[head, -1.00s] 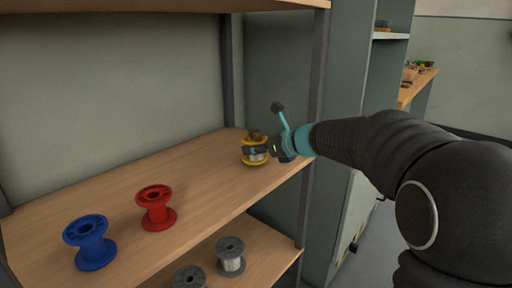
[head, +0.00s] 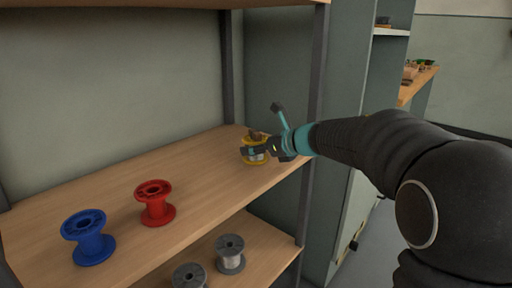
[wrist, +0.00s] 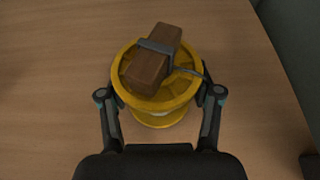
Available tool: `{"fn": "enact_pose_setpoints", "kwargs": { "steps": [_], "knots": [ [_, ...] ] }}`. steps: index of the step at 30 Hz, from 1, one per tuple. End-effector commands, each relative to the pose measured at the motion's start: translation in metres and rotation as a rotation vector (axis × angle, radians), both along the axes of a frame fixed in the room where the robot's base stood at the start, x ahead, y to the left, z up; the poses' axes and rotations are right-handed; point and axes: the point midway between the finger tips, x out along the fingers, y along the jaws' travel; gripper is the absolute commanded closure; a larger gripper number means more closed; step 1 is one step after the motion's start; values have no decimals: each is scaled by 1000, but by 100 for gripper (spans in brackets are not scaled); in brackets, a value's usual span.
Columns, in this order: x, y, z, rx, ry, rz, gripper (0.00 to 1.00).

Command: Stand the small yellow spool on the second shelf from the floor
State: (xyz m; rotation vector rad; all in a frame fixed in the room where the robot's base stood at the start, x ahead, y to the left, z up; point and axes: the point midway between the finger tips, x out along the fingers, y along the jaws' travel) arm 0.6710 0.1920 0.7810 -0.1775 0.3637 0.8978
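The small yellow spool (head: 247,161) stands upright near the right end of the wooden shelf. In the wrist view the yellow spool (wrist: 163,118) sits between my two fingers, with a brown block (wrist: 153,60) tied by a grey strap resting on its top flange. My gripper (head: 256,150) reaches in from the right at about the spool's mid height. In the wrist view my gripper (wrist: 160,95) is spread wide, one finger on each side of the spool. The parts of the fingertips below the top flange are hidden.
A red spool (head: 155,204) and a blue spool (head: 90,240) stand to the left on the same shelf (head: 190,170). Grey spools (head: 230,252) stand on the shelf below. A dark post (head: 312,110) rises at the right front corner, close to my arm.

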Motion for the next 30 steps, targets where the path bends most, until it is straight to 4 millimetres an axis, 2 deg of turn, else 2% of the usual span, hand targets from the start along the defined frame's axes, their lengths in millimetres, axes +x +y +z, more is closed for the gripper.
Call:
{"fn": "enact_pose_setpoints", "kwargs": {
  "steps": [9,14,24,30],
  "knots": [
    [0,-1,0,0,0,0,28],
    [-6,-9,5,0,-1,-2,28],
    [-43,-56,30,1,-2,-4,28],
    [-60,-78,41,0,-2,-3,28]
  ]
}}
